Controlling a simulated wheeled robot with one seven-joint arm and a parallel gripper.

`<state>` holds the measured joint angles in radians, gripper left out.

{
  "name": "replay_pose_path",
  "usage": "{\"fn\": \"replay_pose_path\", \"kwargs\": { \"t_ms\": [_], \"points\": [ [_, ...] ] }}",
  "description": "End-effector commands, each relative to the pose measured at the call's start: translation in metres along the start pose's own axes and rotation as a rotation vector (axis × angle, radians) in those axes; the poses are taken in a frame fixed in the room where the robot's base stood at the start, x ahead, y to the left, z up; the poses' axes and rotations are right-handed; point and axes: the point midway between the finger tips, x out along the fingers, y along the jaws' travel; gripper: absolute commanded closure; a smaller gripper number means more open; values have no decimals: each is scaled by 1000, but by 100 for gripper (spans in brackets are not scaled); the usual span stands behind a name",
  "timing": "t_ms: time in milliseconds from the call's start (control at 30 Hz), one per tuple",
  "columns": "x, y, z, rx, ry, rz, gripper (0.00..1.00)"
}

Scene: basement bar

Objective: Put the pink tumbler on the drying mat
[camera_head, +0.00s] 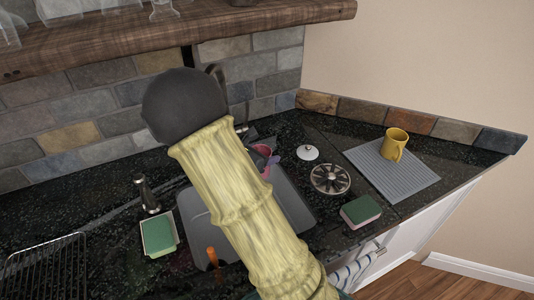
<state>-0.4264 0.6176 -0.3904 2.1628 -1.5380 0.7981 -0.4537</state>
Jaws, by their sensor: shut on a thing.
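The grey ribbed drying mat (408,184) lies on the dark counter at the right. A yellow mug (395,144) stands on its far part. The pink tumbler (262,150) shows only partly, beside my sleeved arm near the back of the sink. My gripper (269,160) is mostly hidden behind the arm; its dark parts are around the tumbler, and it is shut on it. How the tumbler is tilted I cannot tell. The tumbler is left of the mat, apart from it.
The sink (290,200) lies beneath my arm. Between sink and mat are a white lid (307,153), a round strainer-like thing (330,179) and a green sponge (361,211). The mat's front part is bare. A soap dish (159,236) and wire rack (45,268) are left.

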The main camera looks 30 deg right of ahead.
Motion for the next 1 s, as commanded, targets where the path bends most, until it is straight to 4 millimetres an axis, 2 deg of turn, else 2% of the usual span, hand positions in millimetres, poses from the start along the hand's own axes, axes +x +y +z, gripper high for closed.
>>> {"fn": "replay_pose_path", "kwargs": {
  "t_ms": [267,600,1000],
  "points": [
    [-22,8,4,-23,-11,28,76],
    [-58,17,-4,-59,-23,94,76],
    [-100,15,-12,-100,-21,172,76]
  ]
}}
